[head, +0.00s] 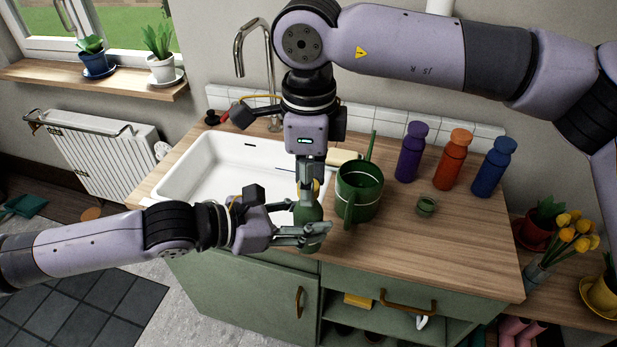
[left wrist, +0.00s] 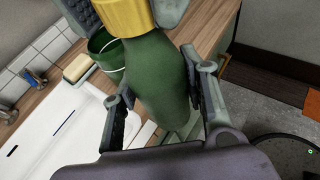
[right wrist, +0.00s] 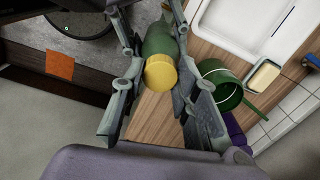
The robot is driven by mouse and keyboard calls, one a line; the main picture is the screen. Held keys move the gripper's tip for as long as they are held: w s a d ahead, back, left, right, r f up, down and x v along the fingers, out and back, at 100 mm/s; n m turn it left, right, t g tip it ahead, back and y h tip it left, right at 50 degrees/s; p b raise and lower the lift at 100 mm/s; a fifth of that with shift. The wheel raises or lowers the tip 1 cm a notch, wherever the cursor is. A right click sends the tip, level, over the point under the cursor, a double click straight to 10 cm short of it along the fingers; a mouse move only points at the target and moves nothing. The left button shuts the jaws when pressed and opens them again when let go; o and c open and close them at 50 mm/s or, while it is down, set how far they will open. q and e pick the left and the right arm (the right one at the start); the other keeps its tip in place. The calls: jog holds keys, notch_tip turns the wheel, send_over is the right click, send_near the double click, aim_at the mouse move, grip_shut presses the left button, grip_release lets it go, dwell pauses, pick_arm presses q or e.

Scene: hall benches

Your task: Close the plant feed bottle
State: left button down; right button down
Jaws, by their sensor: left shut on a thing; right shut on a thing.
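The plant feed bottle is green (head: 307,213) with a yellow cap (right wrist: 160,72). It is upright by the counter's front edge, right of the sink. My left gripper (head: 312,234) is shut around the bottle's body from the left; its fingers also flank the bottle in the left wrist view (left wrist: 160,90). My right gripper (head: 308,182) points down from above and is shut on the yellow cap, which is mostly hidden between its fingers in the head view. The cap sits in line on the bottle's top; how tightly it is seated cannot be told.
A green watering can (head: 358,192) stands close right of the bottle. Purple (head: 411,152), orange (head: 452,160) and blue (head: 493,166) bottles stand at the back, with a small green jar (head: 427,205) before them. The white sink (head: 215,165) is left. The counter's front right is clear.

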jog(key=shift+m, duration=0.4)
jog(key=c, duration=1.2)
grip_release()
jog(key=shift+o, duration=0.2)
notch_tip(320, 180, up, 12)
jog(key=shift+s, duration=0.2)
